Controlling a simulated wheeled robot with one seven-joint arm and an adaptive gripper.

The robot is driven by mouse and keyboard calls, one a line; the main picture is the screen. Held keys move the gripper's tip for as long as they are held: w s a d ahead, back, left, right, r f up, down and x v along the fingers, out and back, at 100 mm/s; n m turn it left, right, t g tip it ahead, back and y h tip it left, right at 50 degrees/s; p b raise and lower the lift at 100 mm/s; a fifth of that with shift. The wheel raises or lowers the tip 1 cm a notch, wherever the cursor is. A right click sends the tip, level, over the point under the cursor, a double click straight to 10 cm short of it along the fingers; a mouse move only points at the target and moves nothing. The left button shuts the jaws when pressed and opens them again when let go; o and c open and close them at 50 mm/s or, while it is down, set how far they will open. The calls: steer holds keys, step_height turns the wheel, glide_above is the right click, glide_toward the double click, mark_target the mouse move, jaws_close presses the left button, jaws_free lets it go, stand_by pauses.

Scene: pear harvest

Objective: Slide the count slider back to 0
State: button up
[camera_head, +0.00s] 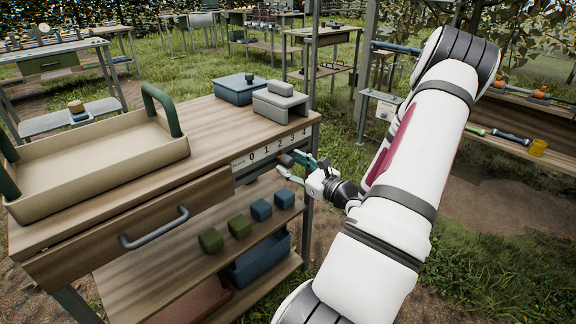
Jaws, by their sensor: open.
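The count scale (270,148) is a pale strip on the front edge of the wooden bench, numbered 0 to 4 from left to right. A small reddish piece (286,160), which looks like the slider knob, sits just below the strip, to the right of the 0 and around the 2 to 3 marks. My gripper (291,165) reaches in from the right with its fingers open beside this piece. The fingers partly cover the slider track, and I cannot tell whether they touch the knob.
A beige tray (100,178) with green handles, a blue box (240,88) and a grey block (280,101) stand on the bench. A drawer handle (155,228) sticks out at the front. Several green and blue cubes (240,226) lie on the lower shelf. Grass lies right.

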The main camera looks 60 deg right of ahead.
steer(key=shift+x, duration=1)
